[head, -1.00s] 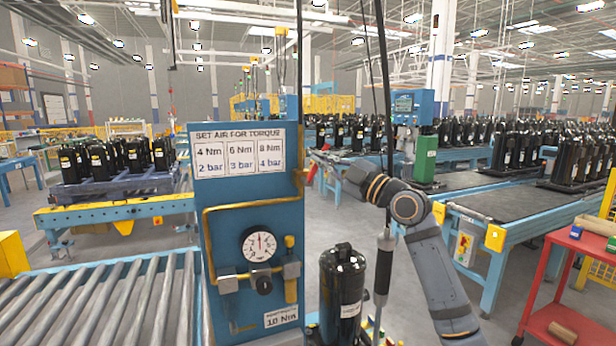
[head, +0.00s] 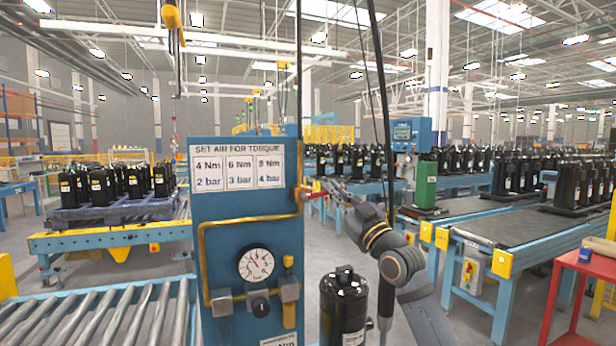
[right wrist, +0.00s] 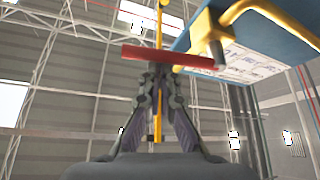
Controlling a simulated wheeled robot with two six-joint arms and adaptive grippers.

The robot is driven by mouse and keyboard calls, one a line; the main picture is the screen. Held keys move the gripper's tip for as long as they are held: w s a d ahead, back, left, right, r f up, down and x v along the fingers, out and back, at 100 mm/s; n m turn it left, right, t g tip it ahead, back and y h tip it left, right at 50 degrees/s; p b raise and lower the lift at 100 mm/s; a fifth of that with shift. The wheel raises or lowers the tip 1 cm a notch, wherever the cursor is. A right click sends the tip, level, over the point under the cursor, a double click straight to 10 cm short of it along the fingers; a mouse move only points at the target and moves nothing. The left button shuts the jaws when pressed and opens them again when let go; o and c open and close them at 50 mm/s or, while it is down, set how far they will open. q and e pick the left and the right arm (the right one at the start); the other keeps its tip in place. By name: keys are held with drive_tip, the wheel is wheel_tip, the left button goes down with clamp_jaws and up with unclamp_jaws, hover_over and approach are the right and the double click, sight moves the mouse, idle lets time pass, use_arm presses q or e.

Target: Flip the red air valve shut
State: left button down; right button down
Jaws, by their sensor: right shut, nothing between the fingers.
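The red air valve handle (head: 316,195) sticks out to the right from the edge of the blue panel (head: 225,225), by the top of the yellow pipe (head: 203,250). In the right wrist view the red handle (right wrist: 170,57) is a long bar lying nearly level, its right end at the valve on the yellow pipe. My right gripper (head: 328,188) is shut and empty beside the handle. In the right wrist view its closed fingertips (right wrist: 154,72) are close to the bar; whether they touch it I cannot tell. My left gripper is not in view.
The panel carries a torque sign (head: 238,166) and a pressure gauge (head: 255,264). A black compressor (head: 343,305) stands below my right arm. A roller conveyor (head: 95,315) lies at the left. A red cart (head: 575,300) stands at the right. Dark hoses hang near my right arm.

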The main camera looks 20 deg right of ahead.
drive_tip(key=shift+f, duration=0.45)
drive_tip(key=shift+f+b, duration=0.15)
drive_tip(key=shift+b, duration=0.2)
wheel_tip(320, 180, up, 5)
drive_tip(key=p, duration=0.4)
drive_tip(key=a+b+v, duration=0.2)
drive_tip(key=b+v, duration=0.6)
drive_tip(key=v, duration=0.2)
drive_tip(key=shift+s+f, duration=0.45)
drive_tip(key=shift+f, duration=0.1)
drive_tip(key=shift+d, duration=0.15)
